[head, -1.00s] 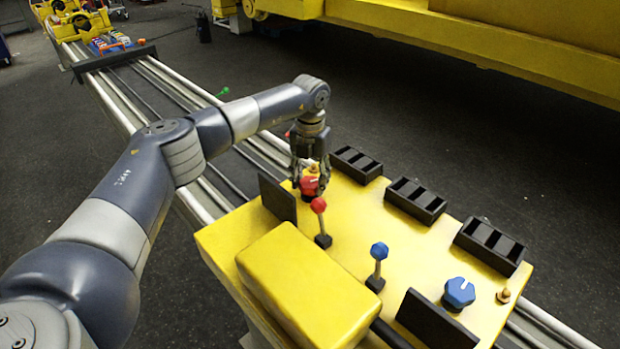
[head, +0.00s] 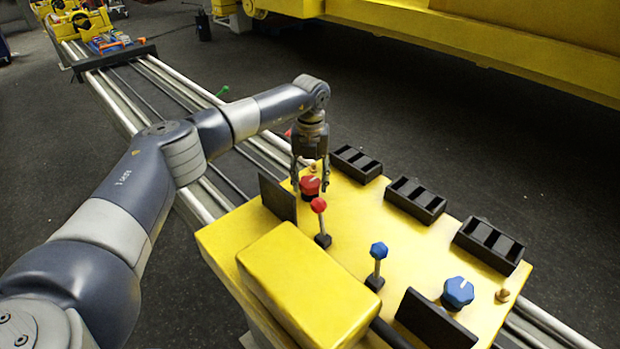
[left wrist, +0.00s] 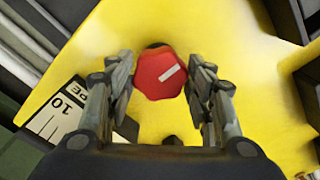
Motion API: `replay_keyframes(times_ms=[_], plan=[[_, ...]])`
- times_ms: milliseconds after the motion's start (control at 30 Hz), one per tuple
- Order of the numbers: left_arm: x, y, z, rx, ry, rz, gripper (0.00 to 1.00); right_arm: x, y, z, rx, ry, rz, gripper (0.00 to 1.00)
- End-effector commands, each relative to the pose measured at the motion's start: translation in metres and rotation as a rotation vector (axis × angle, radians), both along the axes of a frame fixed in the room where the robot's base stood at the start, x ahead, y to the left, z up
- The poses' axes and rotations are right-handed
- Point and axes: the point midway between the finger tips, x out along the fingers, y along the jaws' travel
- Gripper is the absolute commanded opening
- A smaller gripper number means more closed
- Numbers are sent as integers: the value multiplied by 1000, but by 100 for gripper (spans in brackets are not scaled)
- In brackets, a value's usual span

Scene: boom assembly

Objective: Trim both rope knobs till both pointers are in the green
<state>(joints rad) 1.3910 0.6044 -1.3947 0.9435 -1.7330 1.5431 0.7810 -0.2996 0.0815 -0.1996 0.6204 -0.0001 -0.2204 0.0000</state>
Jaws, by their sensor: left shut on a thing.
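The red rope knob (head: 310,186) with a white mark stands at the far end of the yellow console. My left gripper (head: 310,182) reaches down over it, one finger on each side. In the left wrist view the red knob (left wrist: 158,77) sits between the fingertips of my left gripper (left wrist: 160,80), its white mark slanting up to the right. The blue rope knob (head: 458,292) stands at the near right of the console, untouched. My right gripper is out of view.
A red-topped lever (head: 319,206) stands close to the red knob, a blue-topped lever (head: 378,252) nearer. Dark upright panels (head: 278,198) face away from the head view. Several black slotted boxes (head: 415,200) line the right edge.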

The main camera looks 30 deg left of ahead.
Motion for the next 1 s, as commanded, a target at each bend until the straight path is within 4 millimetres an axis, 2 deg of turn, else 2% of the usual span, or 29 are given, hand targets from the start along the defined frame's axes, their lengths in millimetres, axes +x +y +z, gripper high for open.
replay_keyframes(times_ms=[133, 167, 233, 267, 667, 767, 1000], plan=[[0, 0, 0, 0, -1, 0, 25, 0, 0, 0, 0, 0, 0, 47], [0, 0, 0, 0, -1, -1, 51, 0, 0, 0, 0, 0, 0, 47], [0, 0, 0, 0, -1, -1, 67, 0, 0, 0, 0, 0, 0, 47], [0, 0, 0, 0, -1, -1, 69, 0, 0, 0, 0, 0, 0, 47], [0, 0, 5, 0, -1, -1, 69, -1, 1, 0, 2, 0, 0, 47], [1, 0, 17, 0, -4, -1, 69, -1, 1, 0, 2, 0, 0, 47], [1, 0, 68, 0, -4, -1, 69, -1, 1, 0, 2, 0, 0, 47]])
